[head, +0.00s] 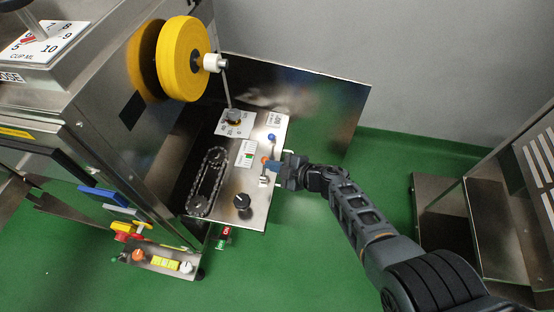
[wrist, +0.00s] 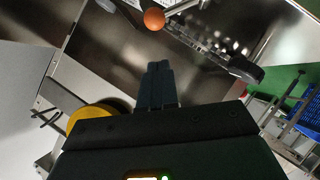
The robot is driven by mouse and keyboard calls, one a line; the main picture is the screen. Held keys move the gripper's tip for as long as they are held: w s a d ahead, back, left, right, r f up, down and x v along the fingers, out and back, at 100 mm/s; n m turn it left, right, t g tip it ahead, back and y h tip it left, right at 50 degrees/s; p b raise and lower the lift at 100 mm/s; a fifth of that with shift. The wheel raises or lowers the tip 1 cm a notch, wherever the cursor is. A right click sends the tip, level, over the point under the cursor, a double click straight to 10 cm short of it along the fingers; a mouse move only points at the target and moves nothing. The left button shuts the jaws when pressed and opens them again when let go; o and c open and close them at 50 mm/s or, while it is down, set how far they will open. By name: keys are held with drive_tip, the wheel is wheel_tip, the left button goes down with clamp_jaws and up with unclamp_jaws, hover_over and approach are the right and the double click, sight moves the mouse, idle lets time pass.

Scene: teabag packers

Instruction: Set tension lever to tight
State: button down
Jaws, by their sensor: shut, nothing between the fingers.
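A small panel (head: 256,205) on the machine's side carries the controls. An orange ball knob (head: 265,160) sits near its right edge; it also shows at the top of the wrist view (wrist: 154,19), on a light metal stem. A blue knob (head: 271,137) stands just above it in the head view. Labels are too small to read, so I cannot tell for sure which is the tension lever or how it is set. My gripper (head: 277,166) is at the panel's right edge, close beside the orange knob. Its fingers (wrist: 160,70) are shut and empty; contact with the knob is unclear.
A black dial (head: 242,201) and a chain on sprockets (head: 207,182) share the panel. A yellow roll (head: 184,58) sticks out above. A button box (head: 158,261) is low at the left. Green floor (head: 300,255) lies open below the panel; another steel machine (head: 520,175) stands at right.

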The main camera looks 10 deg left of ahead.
drive_tip(key=p+v, duration=0.5)
drive_tip(key=v, duration=0.4)
drive_tip(key=shift+s+d, duration=0.15)
drive_tip(key=shift+d, duration=0.15)
